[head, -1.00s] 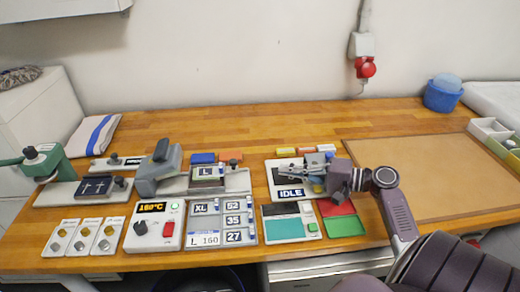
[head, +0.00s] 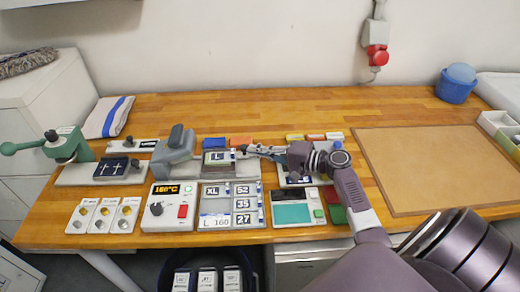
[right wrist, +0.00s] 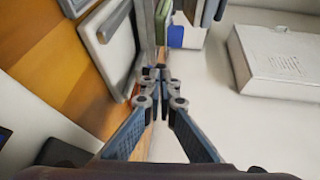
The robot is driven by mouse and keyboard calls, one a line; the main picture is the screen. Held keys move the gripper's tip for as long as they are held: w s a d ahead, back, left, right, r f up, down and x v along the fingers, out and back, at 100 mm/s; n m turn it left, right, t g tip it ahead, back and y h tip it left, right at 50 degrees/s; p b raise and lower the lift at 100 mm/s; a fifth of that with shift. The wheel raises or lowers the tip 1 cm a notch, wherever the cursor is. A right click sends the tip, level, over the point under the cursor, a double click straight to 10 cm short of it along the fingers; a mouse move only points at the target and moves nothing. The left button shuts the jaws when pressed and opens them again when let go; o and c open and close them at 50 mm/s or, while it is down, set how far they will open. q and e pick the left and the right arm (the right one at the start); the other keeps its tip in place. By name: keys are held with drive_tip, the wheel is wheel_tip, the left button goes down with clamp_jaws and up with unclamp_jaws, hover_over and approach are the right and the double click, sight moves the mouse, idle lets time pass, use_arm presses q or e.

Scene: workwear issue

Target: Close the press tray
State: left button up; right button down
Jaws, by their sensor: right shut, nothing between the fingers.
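The press (head: 174,148) is a grey machine with a raised dark handle, standing left of centre on the bench. Its grey tray (head: 247,172) sticks out to the right of it. A block marked L (head: 217,157) sits on the tray. My right gripper (head: 246,150) reaches in from the right, its fingertips at the right of the L block, over or beside the tray; I cannot tell whether they touch. Its fingers (right wrist: 158,85) are together and empty in the right wrist view. My left gripper is not in view.
In front lie a control box (head: 170,208) reading 160°C, a panel of number plates (head: 232,206) and a teal-screened device (head: 292,213). A green hand press (head: 68,146) stands at the left. A brown mat (head: 440,165) at the right is bare. The back strip of bench is mostly clear.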

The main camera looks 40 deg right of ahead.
sight(227, 153)
drive_tip(key=shift+w+a, duration=0.2)
drive_tip(key=shift+a, duration=0.2)
drive_tip(key=w+a, duration=0.1)
drive_tip(key=a, duration=0.1)
drive_tip(key=w+a, duration=0.3)
drive_tip(key=a, duration=0.2)
drive_tip(key=shift+w+b, duration=0.15)
drive_tip(key=shift+b, duration=0.25)
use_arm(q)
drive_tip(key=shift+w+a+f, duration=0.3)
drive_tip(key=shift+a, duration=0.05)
use_arm(e)
drive_tip(key=shift+r, duration=0.1)
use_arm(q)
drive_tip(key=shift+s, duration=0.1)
